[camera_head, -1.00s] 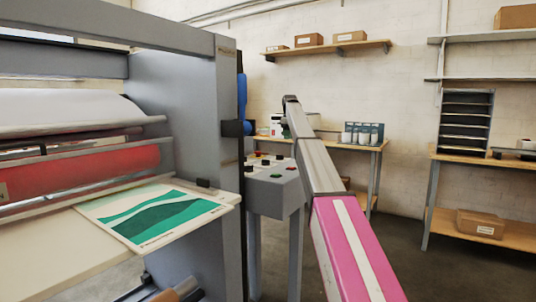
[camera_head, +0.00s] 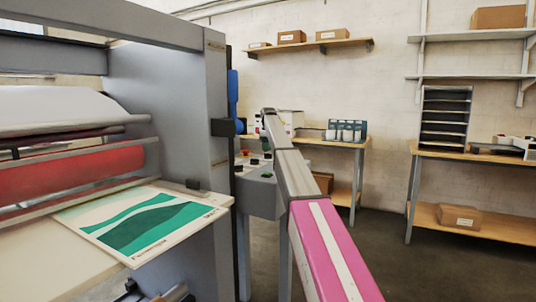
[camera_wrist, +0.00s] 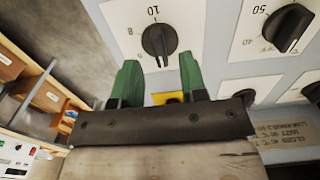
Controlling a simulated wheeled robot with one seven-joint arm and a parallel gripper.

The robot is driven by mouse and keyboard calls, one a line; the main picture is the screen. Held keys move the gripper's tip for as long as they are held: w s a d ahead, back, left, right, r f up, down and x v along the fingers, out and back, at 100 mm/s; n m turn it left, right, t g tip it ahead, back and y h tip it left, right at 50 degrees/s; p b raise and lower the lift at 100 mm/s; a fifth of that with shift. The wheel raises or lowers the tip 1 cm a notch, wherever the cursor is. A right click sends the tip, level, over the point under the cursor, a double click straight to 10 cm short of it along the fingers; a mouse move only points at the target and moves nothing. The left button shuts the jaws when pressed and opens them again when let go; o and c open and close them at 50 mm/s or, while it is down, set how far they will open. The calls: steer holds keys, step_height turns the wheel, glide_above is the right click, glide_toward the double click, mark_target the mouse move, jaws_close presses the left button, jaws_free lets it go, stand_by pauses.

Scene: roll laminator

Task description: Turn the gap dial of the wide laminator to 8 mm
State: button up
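The large laminator (camera_head: 165,110) fills the left of the head view, with a red roller (camera_head: 70,172) and a green-and-white print (camera_head: 145,225) on its feed table. Its control panel (camera_head: 255,190) stands at its right side, partly behind my arm. In the wrist view a black dial (camera_wrist: 158,41) sits on a white plate with the marks 10 and 8; I cannot tell exactly where it points. My gripper (camera_wrist: 160,78) is open, its two green fingers apart just below the dial, with no visible contact.
A second black knob (camera_wrist: 287,27), with marks including 50 and 40, sits right of the dial, and more knobs lie below it. A yellow part (camera_wrist: 166,97) shows behind the fingers. A workbench (camera_head: 345,143) stands at the back wall; floor (camera_head: 385,255) is clear at the right.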

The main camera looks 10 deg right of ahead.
mark_target(268, 156)
steer(key=shift+f, duration=1.5)
jaws_close()
